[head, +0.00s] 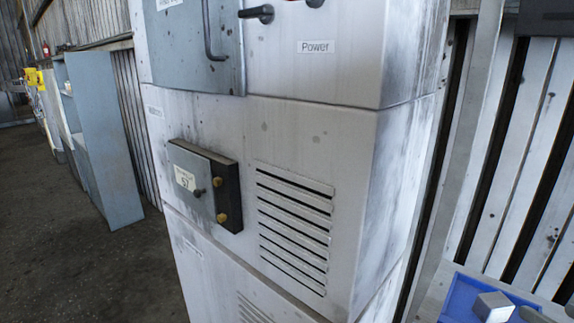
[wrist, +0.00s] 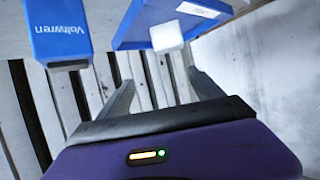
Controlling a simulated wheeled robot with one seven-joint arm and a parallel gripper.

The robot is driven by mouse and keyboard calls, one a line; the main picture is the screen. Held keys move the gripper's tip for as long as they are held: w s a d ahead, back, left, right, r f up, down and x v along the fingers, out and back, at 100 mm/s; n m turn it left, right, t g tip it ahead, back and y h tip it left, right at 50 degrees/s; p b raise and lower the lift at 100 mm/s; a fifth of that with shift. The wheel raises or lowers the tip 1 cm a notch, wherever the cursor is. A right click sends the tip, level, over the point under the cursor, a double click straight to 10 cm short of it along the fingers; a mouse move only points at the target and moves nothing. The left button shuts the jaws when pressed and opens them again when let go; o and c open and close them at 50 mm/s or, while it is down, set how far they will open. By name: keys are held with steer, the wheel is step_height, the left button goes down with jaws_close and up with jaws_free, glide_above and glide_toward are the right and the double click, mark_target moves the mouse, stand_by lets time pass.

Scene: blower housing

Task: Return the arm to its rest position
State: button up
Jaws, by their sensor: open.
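My gripper (wrist: 163,88) shows in the wrist view, with its two grey fingers apart and nothing between them. The fingers extend from a dark bar on a purple body with a small lit indicator. My gripper is not visible in the head view. The tall grey-white cabinet (head: 275,125) fills the middle of the head view. A small box marked 57 (head: 195,180) with brass-coloured knobs sits on its front, left of the louvred vent (head: 295,228).
A blue tray (head: 458,300) with a pale metal block (head: 493,307) stands at the lower right. The tray (wrist: 125,37) and block (wrist: 166,36) also show in the wrist view, beside a blue Voltwren box (wrist: 60,35). Grey shelving (head: 105,140) stands left; open floor (head: 75,250) lies before it.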

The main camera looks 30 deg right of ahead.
steer(key=s+d+r+m+h, duration=0.2)
steer(key=d+r+m+h, duration=0.1)
steer(key=d+h, duration=0.1)
steer(key=w+a+f+m+h, duration=0.1)
steer(key=a, duration=0.2)
steer(key=w+a+f+m+h, duration=0.1)
steer(key=a+f, duration=0.1)
steer(key=a, duration=0.1)
steer(key=w+a+f+m+h, duration=0.1)
steer(key=w+a, duration=0.1)
steer(key=a, duration=0.1)
steer(key=shift+a+f, duration=0.15)
steer(key=shift+f, duration=0.25)
steer(key=a+f+n+t+y, duration=0.3)
steer(key=a+n, duration=0.1)
steer(key=a, duration=1.1)
steer(key=s+a+f+n+y, duration=0.3)
steer(key=s+a+n+y, duration=0.1)
steer(key=a, duration=0.4)
steer(key=s+a+f+n+y, duration=0.3)
steer(key=s+a+y, duration=0.2)
steer(key=a, duration=0.4)
steer(key=shift+s+a+n+y, duration=0.25)
steer(key=shift+n+y, duration=0.15)
steer(key=shift+y, duration=0.1)
steer(key=shift+f, duration=0.1)
